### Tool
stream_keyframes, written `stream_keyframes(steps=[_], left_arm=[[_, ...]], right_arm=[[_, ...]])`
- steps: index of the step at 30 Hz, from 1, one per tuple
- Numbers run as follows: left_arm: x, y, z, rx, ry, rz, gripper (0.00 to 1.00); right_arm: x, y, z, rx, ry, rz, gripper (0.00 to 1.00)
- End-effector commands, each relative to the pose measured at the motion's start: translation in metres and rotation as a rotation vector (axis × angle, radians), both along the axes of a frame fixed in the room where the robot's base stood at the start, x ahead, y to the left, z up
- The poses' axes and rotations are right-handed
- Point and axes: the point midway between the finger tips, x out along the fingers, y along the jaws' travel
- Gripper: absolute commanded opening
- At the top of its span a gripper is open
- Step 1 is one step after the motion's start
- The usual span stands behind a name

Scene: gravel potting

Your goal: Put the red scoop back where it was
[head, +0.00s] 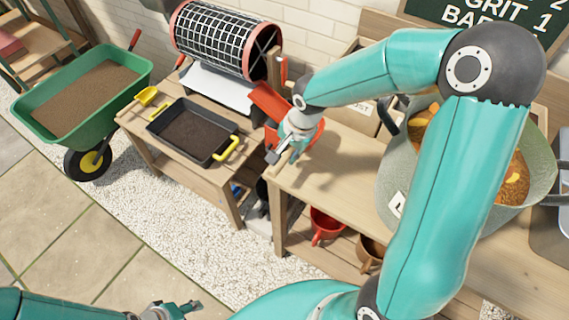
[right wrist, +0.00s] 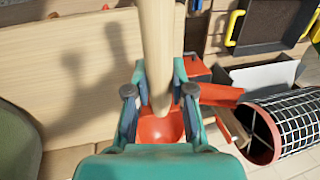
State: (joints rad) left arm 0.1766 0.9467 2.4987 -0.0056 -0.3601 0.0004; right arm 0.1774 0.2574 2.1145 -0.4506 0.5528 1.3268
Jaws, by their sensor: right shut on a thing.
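My right gripper (head: 287,147) is above the left end of the wooden bench. In the right wrist view its fingers (right wrist: 160,97) are shut on the pale wooden handle of the red scoop (right wrist: 160,130). The handle runs up to the top of that view, and the gripper body hides part of the red bowl. In the head view the red scoop (head: 312,132) shows just behind the gripper, partly hidden by it. My left gripper (head: 170,310) shows small at the bottom edge, partly cut off; its opening is unclear.
A mesh drum (head: 228,40) with a red chute (head: 268,102) stands behind the low table. A black tray (head: 222,157) of soil and a yellow scoop (head: 147,95) are on that table.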

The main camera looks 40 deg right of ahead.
Motion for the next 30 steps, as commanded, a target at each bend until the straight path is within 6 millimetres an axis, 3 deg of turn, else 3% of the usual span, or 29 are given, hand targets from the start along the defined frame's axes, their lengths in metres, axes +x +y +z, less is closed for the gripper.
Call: stream_keyframes(steps=[10,21,22,24,26,30], left_arm=[[0.0,0.0,-0.003,0.0,0.0,0.0,0.49],[0.0,0.0,-0.005,0.0,0.0,0.0,0.49],[0.0,0.0,-0.005,0.0,0.0,0.0,0.49],[0.0,0.0,-0.004,0.0,0.0,0.0,0.49],[0.0,0.0,-0.004,0.0,0.0,0.0,0.49],[0.0,0.0,-0.004,0.0,0.0,0.0,0.49]], right_arm=[[0.0,0.0,-0.04,0.0,0.002,0.002,0.0],[0.0,0.001,-0.045,0.001,-0.001,0.002,0.0],[0.0,0.001,-0.045,0.0,0.0,0.002,0.26],[0.0,0.001,-0.045,0.0,0.0,0.002,0.37],[0.0,0.001,-0.044,0.0,0.0,0.002,0.47],[0.0,0.001,-0.044,0.0,0.0,0.003,0.47]])
